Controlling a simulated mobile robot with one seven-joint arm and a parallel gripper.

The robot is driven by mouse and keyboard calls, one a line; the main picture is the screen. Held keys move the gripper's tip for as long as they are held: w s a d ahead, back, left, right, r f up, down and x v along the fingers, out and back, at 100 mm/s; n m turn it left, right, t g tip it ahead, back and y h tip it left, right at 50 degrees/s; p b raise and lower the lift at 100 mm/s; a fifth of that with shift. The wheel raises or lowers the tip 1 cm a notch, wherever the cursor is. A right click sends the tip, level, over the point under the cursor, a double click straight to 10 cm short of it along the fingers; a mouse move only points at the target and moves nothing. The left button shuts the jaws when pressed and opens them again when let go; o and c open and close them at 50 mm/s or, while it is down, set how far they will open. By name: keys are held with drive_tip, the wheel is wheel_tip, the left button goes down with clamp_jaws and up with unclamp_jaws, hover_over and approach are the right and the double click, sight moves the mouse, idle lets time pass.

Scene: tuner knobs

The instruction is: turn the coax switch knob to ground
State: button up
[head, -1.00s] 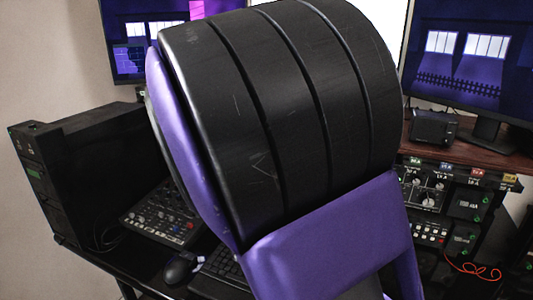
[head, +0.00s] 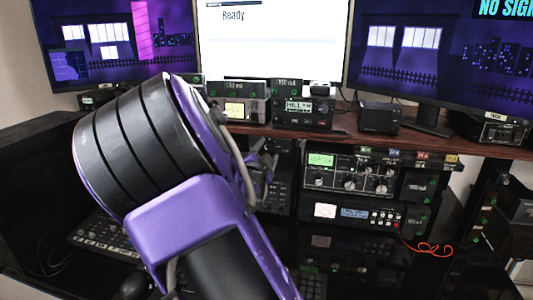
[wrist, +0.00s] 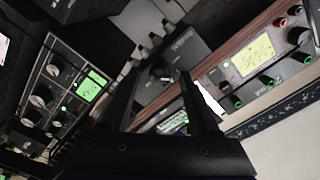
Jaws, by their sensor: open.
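In the wrist view, a small dark grey box (wrist: 185,48) with a printed label and several stubby connectors along one side looks like the coax switch. Its dark round knob (wrist: 160,73) shows between the two fingers of my gripper (wrist: 160,82). The fingers are open and empty, one on each side of the knob in the picture. I cannot tell how far the tips are from it. The label is too blurred to read. In the head view, my gripper (head: 263,165) is small and partly hidden by my purple and black arm, and the switch cannot be made out.
A radio (head: 350,175) with a green display and several knobs sits right of my gripper under the brown shelf (head: 400,148). Meter boxes (head: 303,112) stand on the shelf below the monitors (head: 270,40).

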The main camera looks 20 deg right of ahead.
clamp_jaws()
drive_tip(key=shift+n, duration=0.3)
drive_tip(key=n+p, duration=0.2)
drive_tip(key=n, duration=0.1)
drive_tip(key=shift+r+n, duration=0.15)
drive_tip(key=shift+n, duration=0.15)
drive_tip(key=shift+a+n+p, duration=0.1)
drive_tip(key=shift+n+p, duration=0.7)
drive_tip(key=shift+n, duration=1)
unclamp_jaws()
